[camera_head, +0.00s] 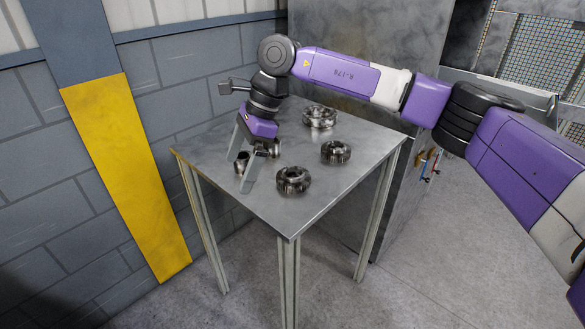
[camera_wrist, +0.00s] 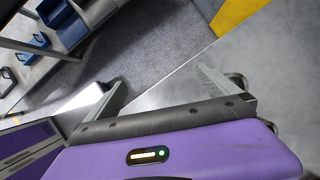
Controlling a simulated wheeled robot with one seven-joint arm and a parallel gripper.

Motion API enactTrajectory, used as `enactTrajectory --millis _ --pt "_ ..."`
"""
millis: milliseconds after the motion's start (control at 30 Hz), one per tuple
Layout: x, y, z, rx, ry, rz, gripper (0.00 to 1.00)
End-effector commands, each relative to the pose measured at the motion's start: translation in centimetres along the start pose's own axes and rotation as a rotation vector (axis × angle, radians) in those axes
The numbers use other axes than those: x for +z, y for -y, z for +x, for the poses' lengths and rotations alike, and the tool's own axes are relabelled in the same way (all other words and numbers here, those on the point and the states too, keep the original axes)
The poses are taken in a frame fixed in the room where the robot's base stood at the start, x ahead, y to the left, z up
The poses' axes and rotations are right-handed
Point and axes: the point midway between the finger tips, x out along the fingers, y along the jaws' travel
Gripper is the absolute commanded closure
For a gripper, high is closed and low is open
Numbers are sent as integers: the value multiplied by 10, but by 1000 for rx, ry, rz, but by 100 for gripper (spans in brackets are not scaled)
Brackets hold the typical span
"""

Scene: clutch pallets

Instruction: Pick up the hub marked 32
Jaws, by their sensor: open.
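Several dark metal parts stand on a grey metal table (camera_head: 225,180) in the head view. Three are wide, ribbed round parts: one at the back (camera_head: 319,117), one at the right (camera_head: 336,152) and one at the front (camera_head: 293,180). A smaller metal part (camera_head: 242,161) and another (camera_head: 273,149) are by my gripper, partly hidden. No number is readable, so I cannot tell which is the hub marked 32. My gripper (camera_head: 240,170) is open, pointing down over the left of the table. In the wrist view its fingers (camera_wrist: 158,80) are apart with nothing visibly held; a curved rim (camera_wrist: 238,79) shows behind the right finger.
A grey block wall with a yellow panel (camera_head: 125,170) is left of the table. A tall grey cabinet (camera_head: 370,50) stands behind it. Small coloured items (camera_head: 430,165) hang right of the table. The table's front corner is bare.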

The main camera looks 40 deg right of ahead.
Motion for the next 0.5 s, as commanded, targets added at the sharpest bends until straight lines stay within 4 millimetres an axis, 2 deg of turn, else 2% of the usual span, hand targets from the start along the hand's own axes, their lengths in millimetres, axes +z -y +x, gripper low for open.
enactTrajectory --millis 33,100,200,333,500 --pt "-32 11 -21 -18 -117 -15 0" --pt "-72 18 -38 -17 -251 -39 0" --pt "-108 20 -54 7 -379 -75 0" --pt "-125 17 -57 36 -435 -105 0" --pt "-132 16 -42 40 -436 -108 0"
